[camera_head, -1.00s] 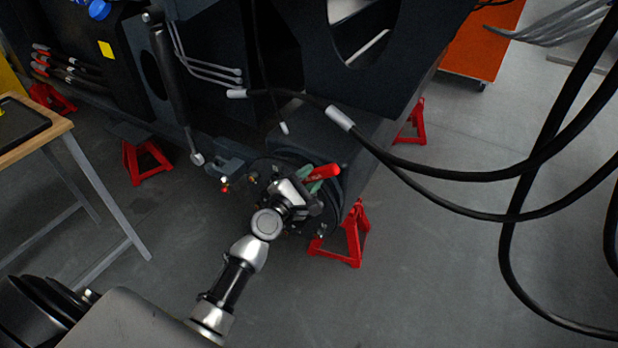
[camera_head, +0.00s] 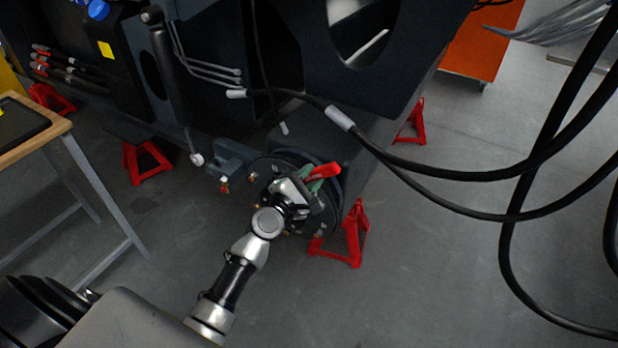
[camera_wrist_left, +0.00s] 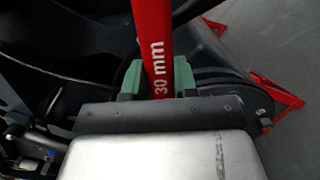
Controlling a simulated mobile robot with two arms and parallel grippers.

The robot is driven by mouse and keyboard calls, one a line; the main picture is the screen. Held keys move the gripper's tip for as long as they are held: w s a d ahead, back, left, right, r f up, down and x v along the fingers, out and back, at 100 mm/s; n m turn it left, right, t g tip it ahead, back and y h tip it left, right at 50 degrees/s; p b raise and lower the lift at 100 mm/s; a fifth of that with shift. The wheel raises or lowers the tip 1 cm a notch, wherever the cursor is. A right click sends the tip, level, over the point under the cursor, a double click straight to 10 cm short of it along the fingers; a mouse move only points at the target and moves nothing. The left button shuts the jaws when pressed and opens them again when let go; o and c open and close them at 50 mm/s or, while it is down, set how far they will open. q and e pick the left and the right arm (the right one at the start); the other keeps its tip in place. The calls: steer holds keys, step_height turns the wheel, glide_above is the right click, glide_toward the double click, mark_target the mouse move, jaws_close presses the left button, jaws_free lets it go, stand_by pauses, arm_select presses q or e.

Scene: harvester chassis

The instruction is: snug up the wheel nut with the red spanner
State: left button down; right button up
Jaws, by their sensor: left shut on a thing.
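The red spanner (camera_head: 325,171) shows as a short red end beside my left gripper (camera_head: 312,186) in the head view. In the left wrist view the spanner (camera_wrist_left: 153,45), marked "30 mm", rises between the green fingertips of my left gripper (camera_wrist_left: 157,80), which is shut on it. The gripper is in front of the round dark wheel hub (camera_head: 262,172) on the chassis. Some small nuts or studs show around the hub face. The spanner's far end and the nut it may be on are hidden, so I cannot tell whether they touch. My right gripper is not in view.
Red stands (camera_head: 352,238) are under and near the dark chassis (camera_head: 345,75). Thick black hoses (camera_head: 450,175) hang across the right side. A wooden-topped table (camera_head: 50,125) stands at the left.

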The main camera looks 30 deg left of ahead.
arm_select(q)
steer(key=shift+w, duration=0.95)
steer(key=shift+w+d, duration=0.1)
steer(key=shift+w, duration=0.35)
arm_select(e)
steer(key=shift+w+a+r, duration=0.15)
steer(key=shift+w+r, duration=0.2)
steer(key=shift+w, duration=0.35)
arm_select(q)
steer(key=shift+d+f+b, duration=0.1)
steer(key=shift+f+b, duration=0.1)
steer(key=shift+b, duration=0.15)
steer(key=shift+d+f+m+b, duration=0.6)
steer(key=shift+d+f+m, duration=0.1)
steer(key=shift+f+m, duration=0.35)
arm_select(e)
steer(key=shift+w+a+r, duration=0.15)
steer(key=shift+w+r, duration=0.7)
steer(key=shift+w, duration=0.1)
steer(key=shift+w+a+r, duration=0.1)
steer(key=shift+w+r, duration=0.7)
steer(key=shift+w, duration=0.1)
arm_select(q)
steer(key=shift+r, duration=0.15)
steer(key=shift+s, duration=0.1)
